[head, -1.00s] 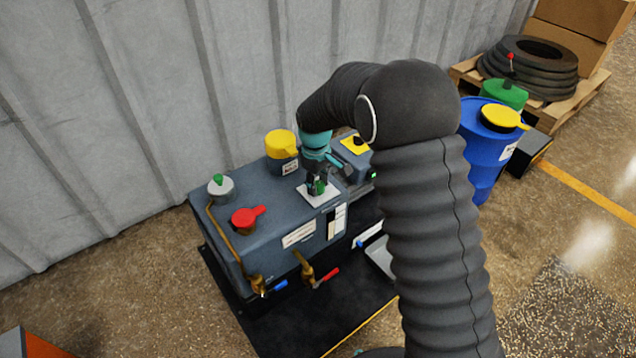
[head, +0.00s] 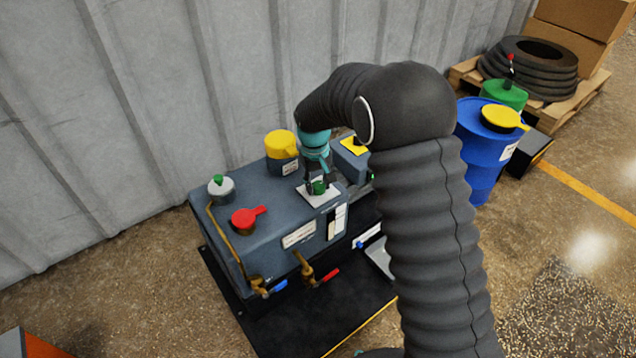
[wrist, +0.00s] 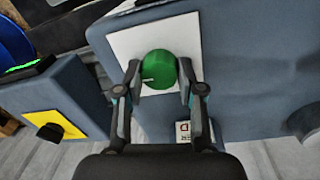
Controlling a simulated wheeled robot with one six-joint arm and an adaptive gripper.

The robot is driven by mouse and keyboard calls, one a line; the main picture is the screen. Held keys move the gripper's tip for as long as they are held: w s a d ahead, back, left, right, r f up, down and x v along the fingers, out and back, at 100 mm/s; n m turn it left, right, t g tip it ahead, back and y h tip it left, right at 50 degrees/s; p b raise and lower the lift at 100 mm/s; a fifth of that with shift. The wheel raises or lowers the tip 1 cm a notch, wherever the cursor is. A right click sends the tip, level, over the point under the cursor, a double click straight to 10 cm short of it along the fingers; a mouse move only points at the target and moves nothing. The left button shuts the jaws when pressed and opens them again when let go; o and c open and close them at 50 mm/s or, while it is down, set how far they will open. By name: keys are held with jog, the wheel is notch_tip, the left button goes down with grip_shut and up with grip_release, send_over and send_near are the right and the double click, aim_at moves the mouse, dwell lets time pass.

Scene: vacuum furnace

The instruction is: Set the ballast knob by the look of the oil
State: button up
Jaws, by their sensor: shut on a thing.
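The ballast knob is a green round knob (head: 319,187) on a white plate (head: 312,199) on top of the grey-blue pump. In the wrist view the green knob (wrist: 158,70) shows a short white mark at its left side, on the white plate (wrist: 126,44). My gripper (head: 319,184) points down over it, and in the wrist view my gripper's fingers (wrist: 158,78) are shut on the knob from both sides. A sight glass strip (head: 337,221) is on the pump's front face; the look of the oil is too small to tell.
A red cap (head: 244,221), a yellow cap (head: 281,144) and a grey cap with a green tip (head: 220,187) stand on the pump. Valves with blue (head: 278,287) and red (head: 328,276) handles are at the front. A blue drum (head: 487,150) stands right.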

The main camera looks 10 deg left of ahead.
aim_at(316, 185)
jog(key=o, duration=1.1)
jog(key=shift+o, duration=0.2)
notch_tip(316, 185, up, 12)
jog(key=shift+s+a, duration=0.2)
jog(key=shift+a, duration=0.1)
